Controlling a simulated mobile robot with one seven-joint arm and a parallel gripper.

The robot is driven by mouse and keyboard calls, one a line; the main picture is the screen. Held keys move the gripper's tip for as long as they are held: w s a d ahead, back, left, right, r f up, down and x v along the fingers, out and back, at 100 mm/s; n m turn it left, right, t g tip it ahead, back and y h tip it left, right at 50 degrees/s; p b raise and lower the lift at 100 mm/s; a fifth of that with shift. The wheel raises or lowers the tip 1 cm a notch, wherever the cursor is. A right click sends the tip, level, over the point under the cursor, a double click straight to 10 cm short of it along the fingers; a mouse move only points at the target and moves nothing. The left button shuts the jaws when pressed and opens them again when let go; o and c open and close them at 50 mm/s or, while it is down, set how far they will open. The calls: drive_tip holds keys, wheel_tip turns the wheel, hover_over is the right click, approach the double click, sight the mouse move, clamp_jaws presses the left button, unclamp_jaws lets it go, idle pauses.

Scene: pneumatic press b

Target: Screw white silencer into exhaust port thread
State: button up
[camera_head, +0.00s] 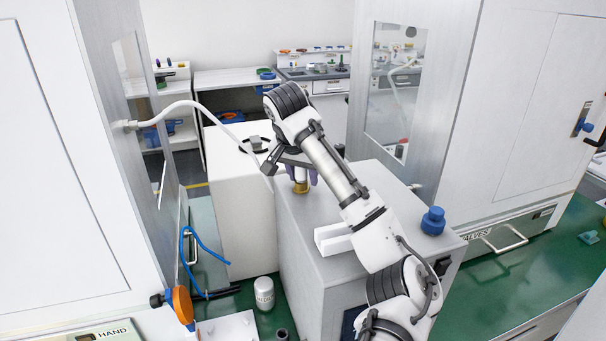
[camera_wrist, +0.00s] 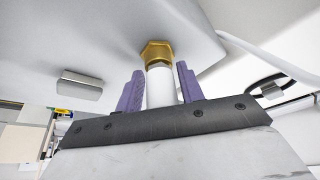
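The white silencer (camera_wrist: 160,88) stands between the purple fingers of my gripper (camera_wrist: 160,88) in the wrist view. Its far end meets a brass hex fitting (camera_wrist: 156,51) at the grey press surface. How deep the thread sits is not visible. The fingers lie close along both sides of the silencer; whether they touch it is unclear. In the head view my gripper (camera_head: 300,174) is above the grey press body (camera_head: 322,262), over the same brass fitting (camera_head: 301,187). The silencer is mostly hidden there behind the fingers and wrist.
A white channel-shaped block (camera_head: 333,239) and a blue knob (camera_head: 433,221) are on the press top. A white cabinet (camera_head: 238,200) stands behind left, with a white hose (camera_head: 190,103) arching past. A grey-white canister (camera_head: 264,293) stands on the green floor (camera_head: 203,307).

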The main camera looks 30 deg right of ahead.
drive_tip(key=shift+n, duration=0.8)
drive_tip(key=shift+t, duration=0.3)
drive_tip(key=shift+n+y, duration=0.4)
drive_tip(key=shift+n, duration=0.4)
